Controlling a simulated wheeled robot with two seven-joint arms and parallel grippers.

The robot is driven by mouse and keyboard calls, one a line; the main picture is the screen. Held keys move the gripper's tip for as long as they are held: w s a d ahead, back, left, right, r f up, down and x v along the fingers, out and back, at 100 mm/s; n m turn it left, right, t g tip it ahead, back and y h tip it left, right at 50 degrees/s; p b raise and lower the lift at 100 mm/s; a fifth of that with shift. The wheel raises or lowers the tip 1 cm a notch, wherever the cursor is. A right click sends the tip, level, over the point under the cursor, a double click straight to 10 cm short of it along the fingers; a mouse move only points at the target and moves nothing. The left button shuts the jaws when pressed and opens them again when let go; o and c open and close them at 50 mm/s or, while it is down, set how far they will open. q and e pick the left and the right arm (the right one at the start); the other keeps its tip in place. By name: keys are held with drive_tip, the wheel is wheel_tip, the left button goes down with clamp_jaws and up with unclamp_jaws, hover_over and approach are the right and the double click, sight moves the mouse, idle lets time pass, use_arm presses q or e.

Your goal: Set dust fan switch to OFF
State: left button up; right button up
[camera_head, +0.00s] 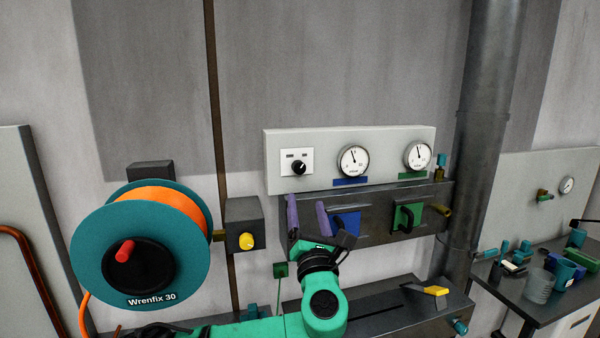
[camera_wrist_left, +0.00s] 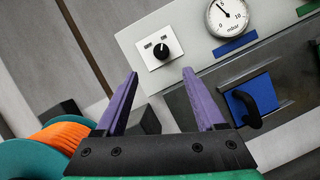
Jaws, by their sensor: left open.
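A black rotary switch (camera_head: 298,168) sits on a white plate with two small dark labels, at the left end of a pale panel. I take it for the dust fan switch; its lettering is too small to read. It also shows in the wrist view (camera_wrist_left: 161,51), above the gap between my fingers. A light mark on the knob seems to point up and right. My left gripper (camera_head: 307,212) is open, its two purple fingers apart and empty, below the switch in the head view and not touching it. It also shows in the wrist view (camera_wrist_left: 160,78). My right gripper is not in view.
Two gauges (camera_head: 354,161) (camera_head: 418,156) sit right of the switch. Below are a blue flap (camera_head: 347,223) and a green one (camera_head: 408,216) with dark handles. A yellow knob (camera_head: 246,241) on a dark box and a hose reel (camera_head: 90,245) stand left. A thick pipe (camera_head: 485,120) rises right.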

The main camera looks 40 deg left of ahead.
sight(300, 169)
use_arm(q)
drive_tip(key=p+x, duration=0.4)
drive_tip(key=x, duration=0.8)
drive_tip(key=shift+a+r+p, duration=0.1)
drive_tip(key=shift+a+p, duration=0.05)
drive_tip(key=shift+p, duration=0.15)
drive_tip(key=shift+w+a, duration=0.2)
drive_tip(key=shift+w, duration=0.15)
